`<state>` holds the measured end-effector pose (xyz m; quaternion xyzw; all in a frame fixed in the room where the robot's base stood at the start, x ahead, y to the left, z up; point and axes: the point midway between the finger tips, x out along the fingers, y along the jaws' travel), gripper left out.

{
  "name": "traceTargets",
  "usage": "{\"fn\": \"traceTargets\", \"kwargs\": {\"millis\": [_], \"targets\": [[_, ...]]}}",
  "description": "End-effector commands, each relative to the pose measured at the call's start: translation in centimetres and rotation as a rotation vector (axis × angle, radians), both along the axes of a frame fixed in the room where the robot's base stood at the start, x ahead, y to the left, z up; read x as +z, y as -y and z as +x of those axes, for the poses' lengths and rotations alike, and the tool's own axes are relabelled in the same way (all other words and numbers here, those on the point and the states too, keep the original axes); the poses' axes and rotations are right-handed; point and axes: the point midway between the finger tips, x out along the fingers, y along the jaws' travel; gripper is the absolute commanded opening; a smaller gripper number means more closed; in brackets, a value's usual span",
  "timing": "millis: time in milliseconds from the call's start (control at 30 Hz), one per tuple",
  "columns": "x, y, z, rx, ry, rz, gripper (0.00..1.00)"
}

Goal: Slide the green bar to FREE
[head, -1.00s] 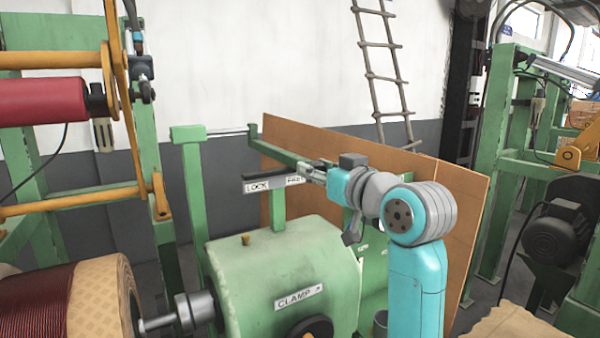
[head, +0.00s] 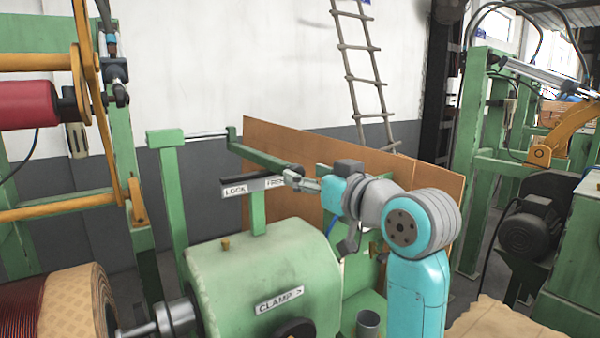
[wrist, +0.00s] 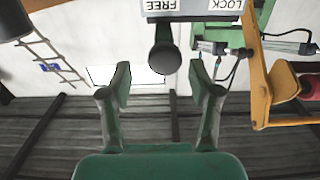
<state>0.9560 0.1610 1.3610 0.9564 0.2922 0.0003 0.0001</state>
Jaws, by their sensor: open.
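A green bar (head: 263,156) runs from a post at the rear towards my gripper (head: 303,182) in the head view. Below it is a white plate lettered LOCK (head: 235,191) on the left and FREE (head: 275,183) on the right, with a dark strip along its top. A dark round knob (wrist: 165,57) is between my open fingers (wrist: 160,85) in the wrist view, in line with the FREE lettering (wrist: 160,5). Gaps show on both sides, so the fingers appear clear of it. How the knob joins the bar is hidden.
A green housing marked CLAMP (head: 275,255) stands below the plate. A brown board (head: 330,155) stands behind my arm. An orange frame (wrist: 257,75) is at the right in the wrist view. A wound coil (head: 60,310) lies at lower left.

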Motion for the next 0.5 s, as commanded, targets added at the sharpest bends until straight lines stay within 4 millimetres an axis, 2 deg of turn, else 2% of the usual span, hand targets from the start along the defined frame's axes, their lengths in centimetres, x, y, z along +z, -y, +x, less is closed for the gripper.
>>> {"fn": "traceTargets", "kwargs": {"millis": [300, 500], "targets": [[0.0, 3.5, -5.0, -0.003, 0.001, 0.000, 0.62], [-0.1, 4.6, -6.7, -0.002, 0.000, 0.000, 0.62]]}}
